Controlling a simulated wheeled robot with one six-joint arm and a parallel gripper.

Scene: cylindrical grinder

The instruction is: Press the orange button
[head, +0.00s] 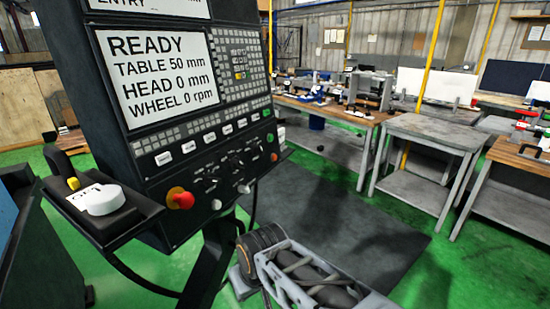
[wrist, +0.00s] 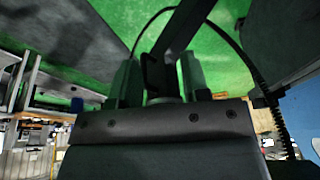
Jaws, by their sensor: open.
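The dark control panel (head: 215,165) fills the left of the head view, tilted, with its screen reading READY. Low on its face is a red mushroom button (head: 180,199) on a yellow-orange base. Small round buttons sit at its right edge, among them a small orange-red one (head: 274,157); its exact colour is hard to tell. In the wrist view my gripper (wrist: 160,70) is open, its two fingers apart with nothing held between them. A dark post shows beyond the gap. No orange button is discernible in the wrist view. I cannot make out the gripper fingers in the head view.
A dark mat (head: 340,225) lies on the green floor. Workbenches (head: 425,130) stand behind at the right. A cable hangs under the panel.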

